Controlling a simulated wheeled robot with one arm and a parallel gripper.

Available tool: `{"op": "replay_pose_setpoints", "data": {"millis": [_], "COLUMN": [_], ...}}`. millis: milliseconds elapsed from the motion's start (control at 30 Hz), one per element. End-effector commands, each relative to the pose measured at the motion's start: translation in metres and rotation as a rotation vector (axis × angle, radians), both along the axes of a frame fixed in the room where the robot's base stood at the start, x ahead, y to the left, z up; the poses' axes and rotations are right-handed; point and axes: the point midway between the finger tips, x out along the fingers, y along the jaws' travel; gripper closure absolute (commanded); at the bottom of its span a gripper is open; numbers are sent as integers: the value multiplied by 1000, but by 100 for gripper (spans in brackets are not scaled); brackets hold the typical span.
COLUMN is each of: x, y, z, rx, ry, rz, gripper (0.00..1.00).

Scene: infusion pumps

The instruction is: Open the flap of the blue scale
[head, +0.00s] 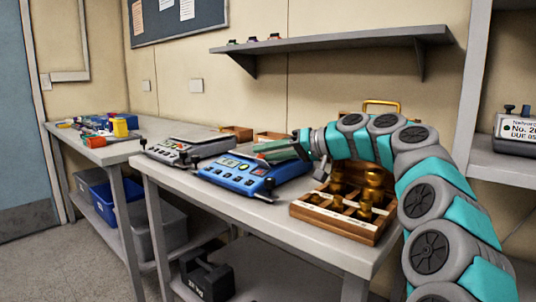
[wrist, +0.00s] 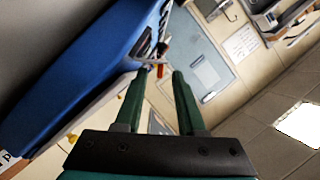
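The blue scale (head: 235,178) stands on the grey bench, with buttons and a small display on its sloped front. My gripper (head: 268,152) is at the upper right side of the scale in the head view, and my arm reaches in from the right. In the wrist view the blue body (wrist: 70,75) fills the upper left, tilted, close to the left finger. My gripper's two green fingers (wrist: 159,75) are apart with no object clearly held between them. Whether a finger touches the scale cannot be told. The flap cannot be clearly made out; my gripper hides part of the scale's top.
A grey scale (head: 180,150) stands left of the blue one. A wooden box of brass weights (head: 345,214) is to the right, under my arm. A wall shelf (head: 330,40) hangs above. Small wooden boxes (head: 236,133) stand behind.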

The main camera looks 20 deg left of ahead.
Motion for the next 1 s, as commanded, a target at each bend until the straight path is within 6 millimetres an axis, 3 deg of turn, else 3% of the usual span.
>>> {"op": "replay_pose_setpoints", "data": {"millis": [533, 1000], "x": [1, -24], "y": [0, -14], "z": [34, 35], "rx": [-1, 1], "ry": [-1, -2], "rz": [-2, -1], "gripper": [61, 61]}}
